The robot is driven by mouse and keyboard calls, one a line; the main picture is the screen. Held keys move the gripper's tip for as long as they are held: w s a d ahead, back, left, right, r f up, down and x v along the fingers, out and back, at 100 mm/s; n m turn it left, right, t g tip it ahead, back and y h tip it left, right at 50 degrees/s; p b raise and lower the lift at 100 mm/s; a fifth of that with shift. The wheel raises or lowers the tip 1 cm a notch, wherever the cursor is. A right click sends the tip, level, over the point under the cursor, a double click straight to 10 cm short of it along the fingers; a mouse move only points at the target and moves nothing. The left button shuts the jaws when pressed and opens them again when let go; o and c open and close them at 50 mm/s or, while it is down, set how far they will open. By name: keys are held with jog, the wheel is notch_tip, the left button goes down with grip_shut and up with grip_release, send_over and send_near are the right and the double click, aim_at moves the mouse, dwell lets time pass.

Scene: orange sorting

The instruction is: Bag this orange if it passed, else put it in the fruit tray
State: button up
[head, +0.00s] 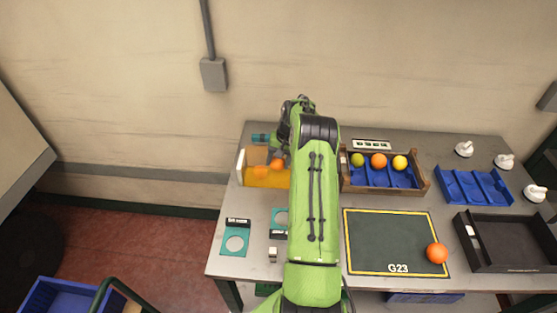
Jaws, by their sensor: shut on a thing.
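My gripper (280,155) is at the back left of the table, mostly hidden behind my green arm. It is shut on an orange (277,164), held at the open top of a yellow-orange see-through container (262,181) that may be the bag. Another orange shape (261,172) shows inside that container, blurred by its wall. A wooden tray (425,185) with a blue insert holds a green fruit (357,160), an orange (379,161) and a yellow fruit (400,162) in its back row. Another orange (437,253) lies on the dark mat (385,235) marked G23.
An empty blue tray (475,187) and a black tray (510,242) stand on the right. White knobbed objects (464,149) line the far right. Teal cards (235,240) lie at front left. A blue bin (55,297) stands on the floor.

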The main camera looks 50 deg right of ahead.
jog(key=shift+b+x, duration=0.6)
jog(key=shift+x, duration=0.35)
jog(key=shift+s+d, duration=0.15)
jog(key=o, duration=1.1)
jog(key=shift+o, duration=0.2)
jog(key=shift+w+a+r+p+v, duration=0.1)
jog(key=shift+w+a+p+v, duration=0.15)
jog(key=shift+p+v, duration=0.85)
jog(key=shift+w+a+r+p+v, duration=0.15)
jog(key=shift+p+v, duration=0.5)
jog(key=shift+v, duration=0.95)
jog(key=shift+w+a+f+p+v, duration=0.15)
jog(key=shift+w+p+v, duration=0.15)
jog(key=shift+p+v, duration=0.8)
jog(key=shift+r+b, duration=0.2)
jog(key=shift+b, duration=0.1)
